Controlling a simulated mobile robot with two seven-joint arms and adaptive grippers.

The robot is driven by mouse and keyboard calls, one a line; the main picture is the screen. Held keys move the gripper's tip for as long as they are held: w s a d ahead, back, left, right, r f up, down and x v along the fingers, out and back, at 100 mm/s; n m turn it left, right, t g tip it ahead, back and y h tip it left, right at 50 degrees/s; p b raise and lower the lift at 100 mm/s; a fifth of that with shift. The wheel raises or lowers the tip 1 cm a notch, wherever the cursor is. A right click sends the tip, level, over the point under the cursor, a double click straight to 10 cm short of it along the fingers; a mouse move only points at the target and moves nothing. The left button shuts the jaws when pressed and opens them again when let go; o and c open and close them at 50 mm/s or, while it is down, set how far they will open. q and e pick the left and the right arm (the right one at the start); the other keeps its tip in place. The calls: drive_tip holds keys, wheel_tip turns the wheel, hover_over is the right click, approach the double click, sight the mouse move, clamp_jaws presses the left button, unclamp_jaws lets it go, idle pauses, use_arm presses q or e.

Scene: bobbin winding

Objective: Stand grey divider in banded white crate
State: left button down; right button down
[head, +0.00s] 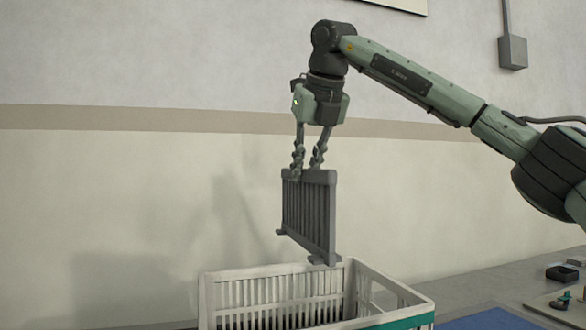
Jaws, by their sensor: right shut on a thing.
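The grey divider (308,215) is a ribbed upright panel with small feet at its lower corners. My right gripper (306,172) points down and is shut on the divider's top edge. It holds the divider roughly upright in the air. The white crate (275,270) has slatted walls and a green band (405,320) on its near right side. It stands below the divider, cut off by the bottom of the picture. The divider's lower right foot overlaps the crate's back rim in the picture; I cannot tell whether they touch. My left gripper does not show.
A grey worktop (480,275) runs to the right of the crate, with a blue mat (490,318) on it. A small black tray (562,273) and small parts (562,300) lie at the far right. A plain wall (130,200) stands behind.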

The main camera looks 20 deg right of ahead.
drive_tip(key=shift+s+d+f, duration=0.1)
drive_tip(key=shift+s+f, duration=0.05)
drive_tip(key=shift+f, duration=0.45)
hover_over(306, 234)
drive_tip(key=w, duration=0.2)
drive_tip(key=f, duration=0.4)
drive_tip(key=d+f, duration=0.1)
drive_tip(key=shift+f, duration=0.4)
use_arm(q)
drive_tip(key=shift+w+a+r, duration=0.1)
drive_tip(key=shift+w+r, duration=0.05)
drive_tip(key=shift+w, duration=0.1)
use_arm(e)
drive_tip(key=shift+a+r, duration=0.15)
